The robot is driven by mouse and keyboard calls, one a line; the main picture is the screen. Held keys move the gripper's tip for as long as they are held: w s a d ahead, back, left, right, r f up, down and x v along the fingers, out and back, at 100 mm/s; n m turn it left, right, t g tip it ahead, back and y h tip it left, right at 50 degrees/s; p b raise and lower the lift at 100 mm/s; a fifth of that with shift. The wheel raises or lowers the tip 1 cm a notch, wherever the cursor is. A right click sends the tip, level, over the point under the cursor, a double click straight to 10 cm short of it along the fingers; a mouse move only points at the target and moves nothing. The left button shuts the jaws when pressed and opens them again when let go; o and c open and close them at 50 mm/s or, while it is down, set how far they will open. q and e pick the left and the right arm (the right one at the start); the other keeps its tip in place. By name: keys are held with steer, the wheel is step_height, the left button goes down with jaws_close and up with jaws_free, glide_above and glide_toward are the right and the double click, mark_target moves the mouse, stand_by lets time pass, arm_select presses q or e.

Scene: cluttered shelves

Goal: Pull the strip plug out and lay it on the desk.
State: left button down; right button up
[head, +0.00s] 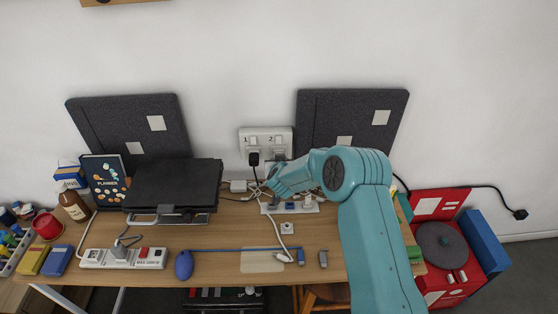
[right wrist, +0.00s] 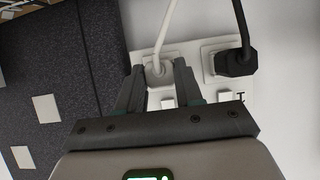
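A white wall outlet (head: 265,134) has two positions marked 1 and 2. A white plug (right wrist: 158,73) with a white cord sits in one socket, beside a black plug (right wrist: 234,62). In the head view, the black plug (head: 253,158) is under 1. My right gripper (head: 279,157) is at the socket under 2 and partly hides it. In the right wrist view, its fingers (right wrist: 159,84) stand on either side of the white plug, with narrow gaps seeming to show. The wooden desk (head: 215,264) is below. My left gripper is out of view.
A white power strip (head: 92,257) with a grey plug lies at the front left. Another strip (head: 307,207) lies below the outlet, partly behind my arm. A black laptop on a stand (head: 172,184), a blue mouse-like object (head: 184,265) and a beige pad (head: 255,262) are nearby.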

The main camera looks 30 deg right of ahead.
steer(key=shift+s+a, duration=0.1)
steer(key=s+a, duration=0.1)
steer(key=s, duration=0.2)
steer(key=s+a+b, duration=0.1)
steer(key=shift+s+a, duration=0.15)
steer(key=shift+a, duration=0.15)
stand_by(0.6)
stand_by(0.6)
